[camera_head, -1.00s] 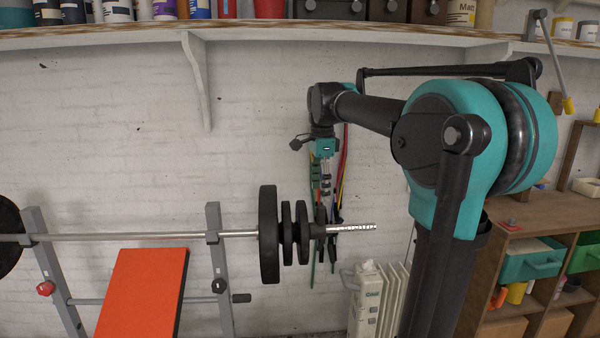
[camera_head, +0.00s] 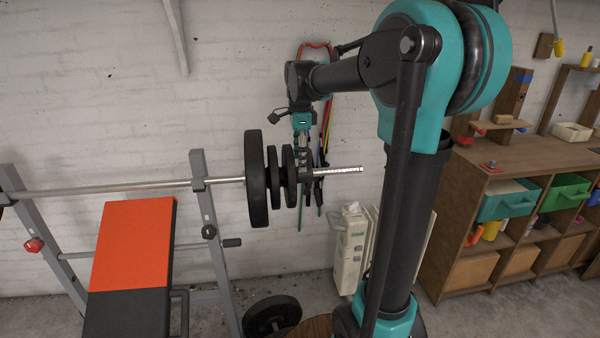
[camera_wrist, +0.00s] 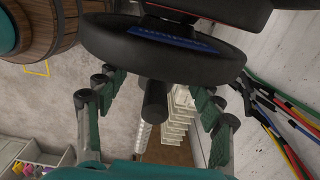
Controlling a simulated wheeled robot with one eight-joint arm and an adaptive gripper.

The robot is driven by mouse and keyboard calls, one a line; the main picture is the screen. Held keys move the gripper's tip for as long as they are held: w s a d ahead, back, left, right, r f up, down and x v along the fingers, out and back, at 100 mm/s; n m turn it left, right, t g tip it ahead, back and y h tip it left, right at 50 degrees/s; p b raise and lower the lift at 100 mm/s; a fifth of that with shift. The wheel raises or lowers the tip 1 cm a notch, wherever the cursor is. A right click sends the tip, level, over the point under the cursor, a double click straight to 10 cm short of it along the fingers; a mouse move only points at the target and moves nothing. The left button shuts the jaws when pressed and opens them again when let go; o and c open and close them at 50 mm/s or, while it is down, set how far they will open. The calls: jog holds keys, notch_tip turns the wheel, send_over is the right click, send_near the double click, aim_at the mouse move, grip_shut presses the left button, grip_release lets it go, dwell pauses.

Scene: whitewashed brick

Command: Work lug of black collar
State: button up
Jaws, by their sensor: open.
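The black collar (camera_head: 306,181) sits on the barbell's silver sleeve, just right of the black weight plates. In the wrist view a short black cylinder, which looks like its lug (camera_wrist: 154,100), points toward me between my fingers. My gripper (camera_head: 303,152) points down from above at the collar. In the wrist view my gripper (camera_wrist: 160,82) is open, with a finger on either side of the lug and clear gaps between. The fingertips partly overlap the collar in the head view, so contact there cannot be told.
Black plates (camera_head: 256,180) stand left of the collar, close to my fingers. The bar's bare end (camera_head: 345,171) sticks out right. Coloured bands (camera_head: 325,120) hang on the wall behind. A white heater (camera_head: 350,250) stands below right, and an orange bench (camera_head: 133,243) lower left.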

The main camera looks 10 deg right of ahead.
aim_at(298, 173)
jog(key=shift+f, duration=2.5)
jog(key=shift+c, duration=0.3)
jog(key=c, duration=1.4)
jog(key=shift+o, duration=0.2)
jog(key=shift+s+a+t, duration=0.2)
jog(key=shift+a+t, duration=0.05)
jog(key=shift+t, duration=0.55)
jog(key=t, duration=0.5)
jog(key=shift+s+f, duration=0.1)
jog(key=shift+s, duration=0.05)
jog(key=t, duration=0.2)
jog(key=shift+t, duration=0.3)
jog(key=o, duration=1.4)
